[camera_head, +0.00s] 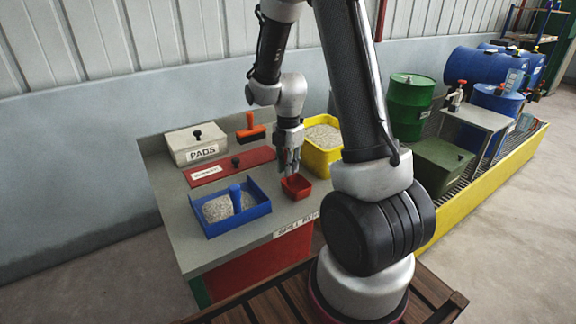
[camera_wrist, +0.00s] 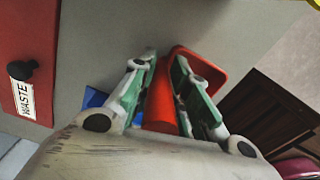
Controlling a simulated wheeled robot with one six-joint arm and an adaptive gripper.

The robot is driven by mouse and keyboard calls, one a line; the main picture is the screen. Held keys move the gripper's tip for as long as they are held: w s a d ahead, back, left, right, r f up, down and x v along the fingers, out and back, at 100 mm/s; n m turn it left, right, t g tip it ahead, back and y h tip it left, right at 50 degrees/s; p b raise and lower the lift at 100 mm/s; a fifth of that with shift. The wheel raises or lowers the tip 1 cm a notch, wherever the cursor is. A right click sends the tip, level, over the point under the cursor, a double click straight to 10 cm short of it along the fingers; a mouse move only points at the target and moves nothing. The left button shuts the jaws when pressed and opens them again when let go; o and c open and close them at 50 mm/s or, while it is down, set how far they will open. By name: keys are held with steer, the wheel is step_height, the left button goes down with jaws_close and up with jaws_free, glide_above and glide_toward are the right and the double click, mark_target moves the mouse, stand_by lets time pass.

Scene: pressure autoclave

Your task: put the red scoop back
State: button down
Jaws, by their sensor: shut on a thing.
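The red scoop (camera_head: 296,186) is at the front right of the grey bench top, just right of the blue tray. My gripper (camera_head: 290,168) points down and is shut on the scoop. In the wrist view the scoop's red handle (camera_wrist: 160,100) lies between the two green-padded fingers of my gripper (camera_wrist: 168,95), and its bowl (camera_wrist: 205,68) shows beyond the right finger. I cannot tell whether the scoop touches the bench top.
A blue tray (camera_head: 240,228) holds grey granules and a blue scoop (camera_head: 236,198). A yellow bin (camera_head: 322,162) of granules stands behind the red scoop. A red WASTE lid (camera_head: 230,167), a PADS box (camera_head: 197,146) and an orange-handled brush (camera_head: 251,130) are further back left.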

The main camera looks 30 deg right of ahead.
steer(key=c, duration=1.4)
jaws_free()
steer(key=shift+f, duration=0.1)
step_height(320, 180, up, 12)
steer(key=shift+s+a+r+m+t, duration=0.6)
steer(key=shift+s+r+m, duration=1.45)
steer(key=shift+s+m, duration=1.4)
steer(key=shift+s+a+r+m+t, duration=0.35)
steer(key=shift+s+r+m+t, duration=0.45)
steer(key=shift+s+r+m, duration=1.95)
steer(key=shift+s+a+r+m+t, duration=0.6)
steer(key=shift+s+r+m, duration=0.75)
steer(key=shift+s+m, duration=2.8)
steer(key=shift+d, duration=0.1)
